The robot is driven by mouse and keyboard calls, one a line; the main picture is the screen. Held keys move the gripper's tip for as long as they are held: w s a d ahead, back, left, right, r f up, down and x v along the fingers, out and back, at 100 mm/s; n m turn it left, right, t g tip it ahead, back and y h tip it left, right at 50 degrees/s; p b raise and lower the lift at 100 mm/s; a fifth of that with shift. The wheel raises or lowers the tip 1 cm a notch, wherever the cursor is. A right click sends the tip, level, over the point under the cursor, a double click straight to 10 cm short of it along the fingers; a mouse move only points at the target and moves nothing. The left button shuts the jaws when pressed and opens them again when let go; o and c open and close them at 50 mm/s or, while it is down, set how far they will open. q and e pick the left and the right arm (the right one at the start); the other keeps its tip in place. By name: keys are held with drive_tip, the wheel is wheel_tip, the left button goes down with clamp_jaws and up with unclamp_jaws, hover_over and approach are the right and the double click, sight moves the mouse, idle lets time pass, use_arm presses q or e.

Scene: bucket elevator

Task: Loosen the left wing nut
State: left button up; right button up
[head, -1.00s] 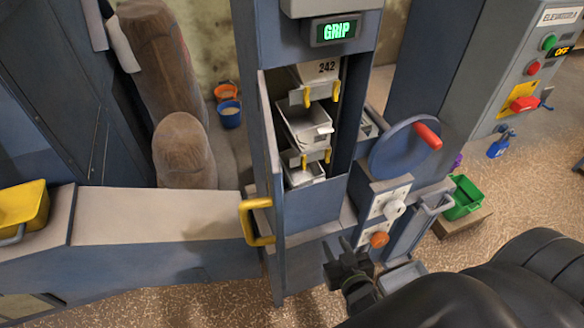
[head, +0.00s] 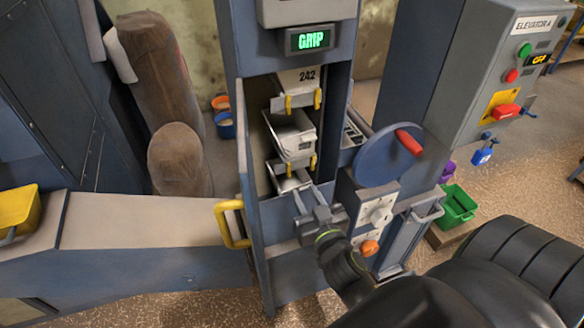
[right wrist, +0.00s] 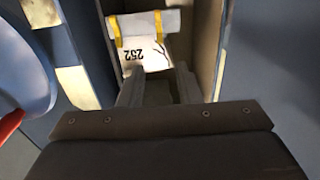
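Inside the open elevator casing (head: 255,150), several grey buckets hang one above another. The upper bucket (head: 300,85) is marked 242 and has a yellow wing-like fastener on its left (head: 288,105) and another on its right (head: 318,98). A lower bucket pair of yellow fasteners (head: 288,170) shows beneath. My right gripper (head: 308,203) is at the casing's lower opening, below the buckets. In the right wrist view its fingers (right wrist: 158,80) are apart and empty, pointing at a bucket marked 252 (right wrist: 145,55) with two yellow fasteners (right wrist: 158,25). My left gripper is out of view.
A blue handwheel (head: 380,158) with a red knob and a white switch panel (head: 377,212) stand close right of my gripper. A display (head: 310,40) reads GRIP.

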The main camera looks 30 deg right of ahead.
sight(290, 165)
drive_tip(key=p+x, duration=0.1)
drive_tip(key=x, duration=0.9)
drive_tip(key=shift+s, duration=0.1)
clamp_jaws()
